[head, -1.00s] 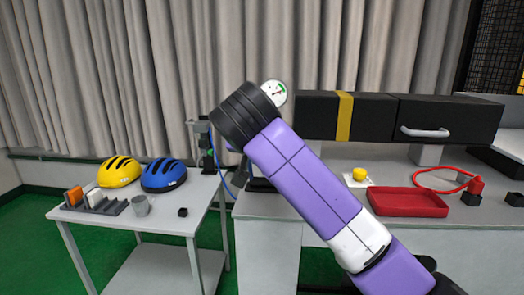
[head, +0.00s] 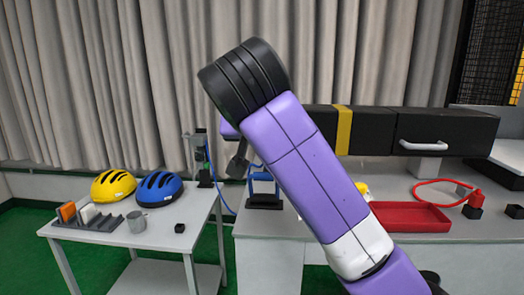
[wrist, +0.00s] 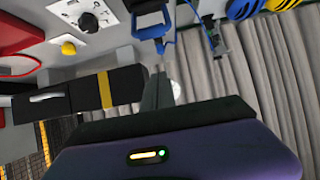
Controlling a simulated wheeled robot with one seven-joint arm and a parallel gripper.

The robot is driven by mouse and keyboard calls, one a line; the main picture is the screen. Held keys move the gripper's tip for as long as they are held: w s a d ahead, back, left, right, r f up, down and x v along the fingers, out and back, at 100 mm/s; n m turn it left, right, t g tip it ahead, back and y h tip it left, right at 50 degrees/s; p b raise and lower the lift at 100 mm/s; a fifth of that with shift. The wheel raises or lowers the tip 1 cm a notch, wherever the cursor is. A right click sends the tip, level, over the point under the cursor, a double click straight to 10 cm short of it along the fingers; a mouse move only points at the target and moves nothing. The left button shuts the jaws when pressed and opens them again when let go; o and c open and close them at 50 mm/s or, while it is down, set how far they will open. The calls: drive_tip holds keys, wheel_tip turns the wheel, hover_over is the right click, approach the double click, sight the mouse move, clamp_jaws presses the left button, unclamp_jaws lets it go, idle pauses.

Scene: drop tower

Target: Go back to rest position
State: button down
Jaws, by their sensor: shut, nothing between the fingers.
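My gripper (wrist: 158,76) shows in the wrist view as two grey fingers pressed together, with nothing between them. It points out over the bench, and the picture there is turned over. In the head view my purple arm rises from the lower right to a black joint at top centre. A dark part that looks like my gripper (head: 237,166) hangs behind the arm, left of the blue-handled device (head: 264,190). It appears clear of the bench surface.
A black cabinet (head: 440,133) with a yellow stripe stands on the bench, behind a red tray (head: 408,217) and a red cable (head: 432,184).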

drive_tip(key=shift+s+r, duration=0.35)
drive_tip(key=shift+s, duration=0.15)
drive_tip(key=a+r+n+t+y, duration=0.4)
drive_tip(key=a+r+y, duration=0.2)
drive_tip(key=s+d+f+m+t, duration=0.1)
drive_tip(key=s+d+f+t, duration=0.1)
drive_tip(key=s+d+f, duration=0.55)
drive_tip(key=s+d+f+m+t, duration=0.15)
drive_tip(key=s+f, duration=0.25)
drive_tip(key=f, duration=0.6)
drive_tip(key=s+d+f+t, duration=0.1)
drive_tip(key=s+d+f, duration=0.4)
drive_tip(key=f, duration=0.4)
drive_tip(key=s+d+f+g+h, duration=0.1)
drive_tip(key=s+d+f, duration=0.3)
drive_tip(key=s, duration=0.7)
drive_tip(key=s+d+f+g+h, duration=0.2)
drive_tip(key=s+d+f, duration=0.3)
drive_tip(key=s, duration=0.6)
drive_tip(key=s+d+f+m+g+h, duration=0.1)
drive_tip(key=s+d+f, duration=0.4)
drive_tip(key=s, duration=0.7)
wheel_tip(320, 180, down, 2)
drive_tip(key=shift+d+f+g+h, duration=0.1)
drive_tip(key=shift+d+g+h, duration=0.15)
drive_tip(key=shift+g+h, duration=0.55)
